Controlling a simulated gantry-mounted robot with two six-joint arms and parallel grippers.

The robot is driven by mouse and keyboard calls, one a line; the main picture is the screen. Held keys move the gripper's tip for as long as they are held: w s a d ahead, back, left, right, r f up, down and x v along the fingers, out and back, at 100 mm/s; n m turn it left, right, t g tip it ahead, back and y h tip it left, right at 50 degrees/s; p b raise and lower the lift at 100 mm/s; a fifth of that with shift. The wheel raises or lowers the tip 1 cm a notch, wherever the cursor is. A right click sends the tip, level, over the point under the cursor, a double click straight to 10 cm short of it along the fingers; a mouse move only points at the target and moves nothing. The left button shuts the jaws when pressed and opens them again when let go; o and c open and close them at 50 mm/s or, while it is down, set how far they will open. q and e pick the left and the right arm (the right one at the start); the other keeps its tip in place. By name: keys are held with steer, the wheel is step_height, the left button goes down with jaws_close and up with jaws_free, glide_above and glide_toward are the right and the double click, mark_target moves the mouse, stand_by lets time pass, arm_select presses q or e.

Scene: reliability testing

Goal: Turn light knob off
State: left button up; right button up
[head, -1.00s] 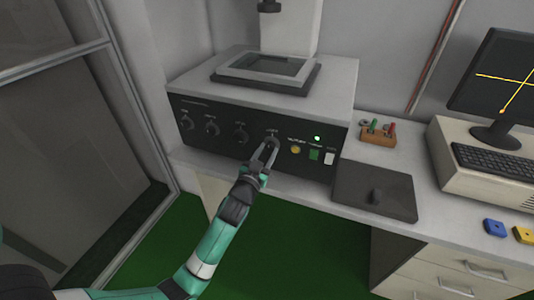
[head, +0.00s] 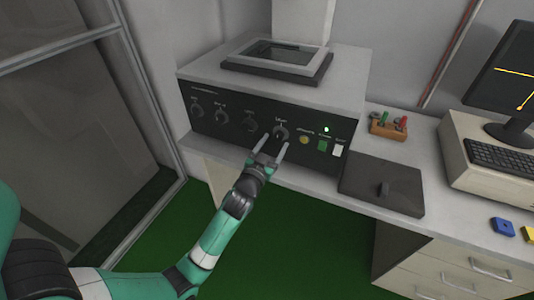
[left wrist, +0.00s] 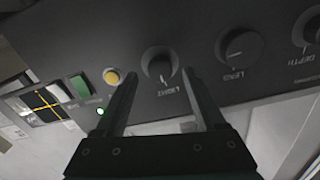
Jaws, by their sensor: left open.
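The light knob (head: 281,133) is a dark round knob on the black front panel of the test machine. In the left wrist view the light knob (left wrist: 160,64) has the label "LIGHT" beside it and a pale pointer mark. My left gripper (head: 270,146) is open, with its fingertips just in front of and below the knob in the head view. In the left wrist view the two fingers (left wrist: 158,76) stand apart on either side of the knob, holding nothing. Whether a fingertip touches the panel cannot be told. My right gripper is not in view.
Several other knobs, such as the one labelled "LENS" (left wrist: 239,45), sit left of the light knob in the head view. A yellow button (head: 304,140), a green button (head: 322,146) and a white switch (head: 338,150) sit to its right. A dark flat plate (head: 405,190) lies on the bench.

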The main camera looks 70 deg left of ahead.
arm_select(q)
steer(key=p+v, duration=0.1)
steer(key=v, duration=0.9)
